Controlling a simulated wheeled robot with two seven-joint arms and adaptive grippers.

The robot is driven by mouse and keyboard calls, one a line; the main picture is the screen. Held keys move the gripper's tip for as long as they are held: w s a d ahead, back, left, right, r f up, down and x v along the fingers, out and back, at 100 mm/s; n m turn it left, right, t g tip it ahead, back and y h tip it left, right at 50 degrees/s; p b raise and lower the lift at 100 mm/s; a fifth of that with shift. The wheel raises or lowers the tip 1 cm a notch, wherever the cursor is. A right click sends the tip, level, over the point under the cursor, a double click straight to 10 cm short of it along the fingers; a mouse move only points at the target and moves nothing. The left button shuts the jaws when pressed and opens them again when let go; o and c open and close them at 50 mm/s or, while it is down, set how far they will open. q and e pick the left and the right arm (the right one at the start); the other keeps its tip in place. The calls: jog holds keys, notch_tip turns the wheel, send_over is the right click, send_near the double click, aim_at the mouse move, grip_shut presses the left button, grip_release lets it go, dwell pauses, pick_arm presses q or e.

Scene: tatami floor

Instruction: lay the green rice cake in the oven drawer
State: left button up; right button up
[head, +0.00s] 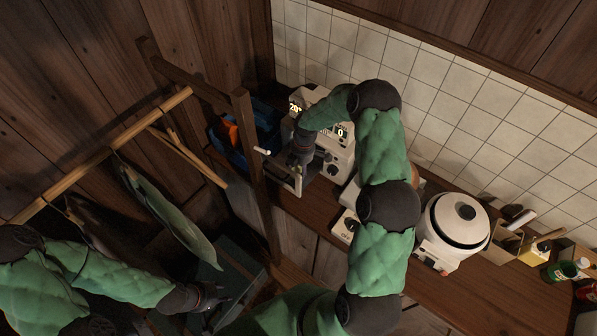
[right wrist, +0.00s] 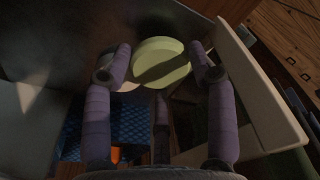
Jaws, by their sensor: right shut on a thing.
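The green rice cake (right wrist: 162,62), a pale green disc, sits between the two fingers of my right gripper (right wrist: 161,57) in the right wrist view. The gripper is shut on it. In the head view my right gripper (head: 299,158) is at the front of the white oven (head: 335,158), over the pulled-out drawer (head: 291,184); the cake is hidden there. In the right wrist view a cream drawer wall (right wrist: 262,90) stands right of the fingers. I cannot tell whether the cake touches the drawer floor. My left gripper (head: 215,297) is low at the left, open and empty.
A wooden rack (head: 254,170) with hanging leaf-like cloths (head: 170,212) stands left of the oven. A blue crate (head: 225,145) is beside it. A white rice cooker (head: 458,226) and small containers (head: 515,245) stand on the counter (head: 480,285) to the right.

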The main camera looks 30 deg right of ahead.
notch_tip(320, 180, down, 2)
jog(key=shift+d, duration=0.1)
jog(key=shift+s+f+b, duration=0.1)
jog(key=shift+f+b, duration=0.25)
jog(key=shift+b, duration=0.05)
